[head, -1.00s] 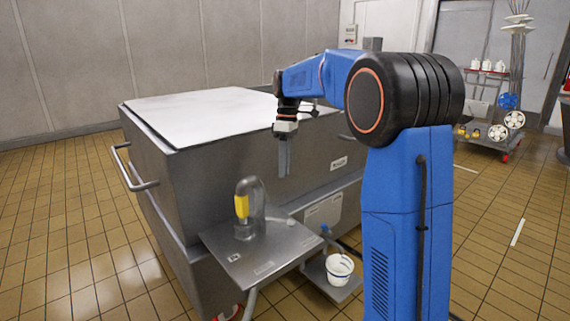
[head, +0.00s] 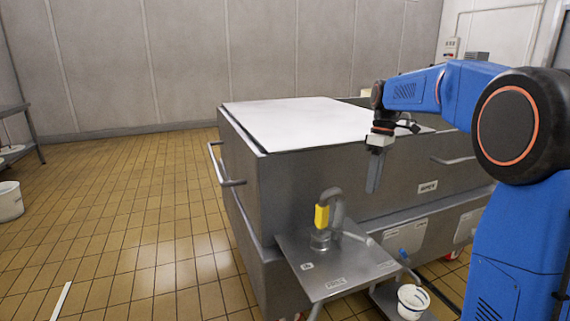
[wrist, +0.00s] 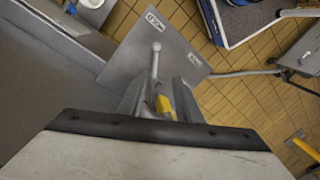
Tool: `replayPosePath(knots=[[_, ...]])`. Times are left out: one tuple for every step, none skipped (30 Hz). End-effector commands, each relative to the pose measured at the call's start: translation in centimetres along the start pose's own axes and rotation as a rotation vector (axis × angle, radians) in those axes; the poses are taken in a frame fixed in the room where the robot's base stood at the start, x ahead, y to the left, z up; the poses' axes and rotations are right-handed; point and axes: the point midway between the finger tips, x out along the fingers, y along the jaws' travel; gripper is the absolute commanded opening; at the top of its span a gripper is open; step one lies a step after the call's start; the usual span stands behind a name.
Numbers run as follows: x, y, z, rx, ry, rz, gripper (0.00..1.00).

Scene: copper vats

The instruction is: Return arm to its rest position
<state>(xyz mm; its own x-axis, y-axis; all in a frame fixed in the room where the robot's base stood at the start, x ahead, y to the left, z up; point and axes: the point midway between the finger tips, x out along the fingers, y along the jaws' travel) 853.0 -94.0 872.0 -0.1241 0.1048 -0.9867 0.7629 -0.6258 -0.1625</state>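My blue arm reaches in from the right in the head view. My gripper (head: 373,186) hangs down with its fingers pointing at the floor, beside the front wall of the big grey metal vat (head: 300,205). It is above and a little right of the yellow-handled fitting (head: 321,216) on the side shelf, apart from it. In the wrist view two grey fingers (wrist: 158,95) stand apart, with the yellow handle (wrist: 163,106) showing between them, further below. The gripper looks open and I see nothing held.
A metal shelf (head: 300,270) juts from the vat, with a white bucket (head: 412,298) low beside it. The vat has a pale flat top (head: 310,122) and a side handle (head: 222,170). Another white bucket (head: 10,201) stands far left. The tiled floor at left is mostly open.

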Motion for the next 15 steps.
replayPosePath(knots=[[-0.3,-1.3,0.7,0.023,0.008,0.016,0.32],[-0.3,-2.0,1.1,0.041,0.013,0.027,0.32],[-0.3,-2.9,1.7,0.065,0.019,0.039,0.32],[-0.3,-3.6,2.1,0.083,0.025,0.049,0.32],[-0.3,-4.3,2.6,0.102,0.031,0.06,0.32],[-0.2,-5.2,3.1,0.125,0.038,0.071,0.32],[-0.1,-5.8,3.6,0.143,0.044,0.081,0.32],[-0.1,-6.5,4.0,0.161,0.051,0.091,0.32],[0.1,-7.4,4.6,0.185,0.059,0.102,0.32],[0.2,-8.0,5.0,0.202,0.066,0.112,0.32],[0.3,-8.7,5.5,0.22,0.072,0.121,0.32],[0.6,-9.5,6.0,0.243,0.082,0.133,0.32],[0.7,-10.2,6.5,0.26,0.089,0.142,0.32],[0.9,-10.8,7.0,0.278,0.096,0.15,0.32],[1.2,-11.6,7.5,0.301,0.107,0.161,0.32]])
